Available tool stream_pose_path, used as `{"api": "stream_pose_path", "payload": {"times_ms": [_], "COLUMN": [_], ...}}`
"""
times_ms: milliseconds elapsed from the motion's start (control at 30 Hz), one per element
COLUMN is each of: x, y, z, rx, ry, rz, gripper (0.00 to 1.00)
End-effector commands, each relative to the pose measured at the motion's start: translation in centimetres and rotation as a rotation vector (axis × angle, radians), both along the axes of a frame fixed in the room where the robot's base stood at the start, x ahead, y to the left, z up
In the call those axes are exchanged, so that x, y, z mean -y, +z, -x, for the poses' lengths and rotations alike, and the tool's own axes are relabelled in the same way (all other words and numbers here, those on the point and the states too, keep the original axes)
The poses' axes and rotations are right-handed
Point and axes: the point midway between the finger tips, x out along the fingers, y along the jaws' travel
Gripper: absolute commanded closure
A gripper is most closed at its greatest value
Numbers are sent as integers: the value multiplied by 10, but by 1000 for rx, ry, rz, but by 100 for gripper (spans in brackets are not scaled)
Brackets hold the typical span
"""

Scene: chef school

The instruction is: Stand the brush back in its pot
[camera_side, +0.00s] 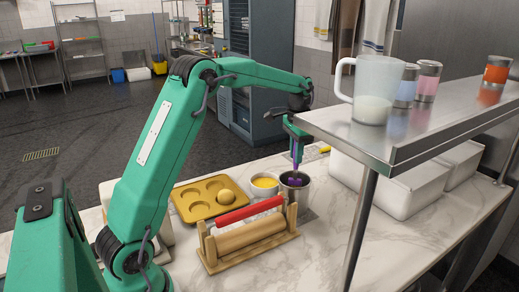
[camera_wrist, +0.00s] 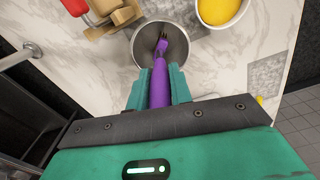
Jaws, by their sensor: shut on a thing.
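The brush has a purple handle (camera_wrist: 160,88) and is held by my gripper (camera_wrist: 158,80), whose two green fingers are shut on it. In the side view the brush (camera_side: 296,158) hangs nearly upright below my gripper (camera_side: 297,140). The pot is a grey metal cup (camera_side: 302,198) standing on the marble counter, right under my gripper. In the wrist view the brush's far end lies inside the outline of the pot's round mouth (camera_wrist: 141,48). Purple shows at the pot's mouth in the side view. I cannot tell whether the brush touches the pot's bottom.
A bowl of yellow liquid (camera_side: 264,188) stands close left of the pot. A wooden rack with a rolling pin (camera_side: 247,243) is in front, and a muffin tin (camera_side: 195,211) is further left. A raised steel shelf (camera_side: 410,135) with a jug (camera_side: 373,80) is on the right.

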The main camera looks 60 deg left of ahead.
Motion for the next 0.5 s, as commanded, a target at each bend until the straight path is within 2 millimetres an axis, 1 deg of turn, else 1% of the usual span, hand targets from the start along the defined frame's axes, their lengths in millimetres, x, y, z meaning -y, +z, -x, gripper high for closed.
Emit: {"api": "stream_pose_path", "payload": {"times_ms": [200,467,500], "x": [0,0,0], "y": [-4,-4,-4], "z": [0,0,0], "rx": [-1,-1,-1], "ry": [0,0,0], "rz": [1,0,0], "gripper": [100,100,73]}}
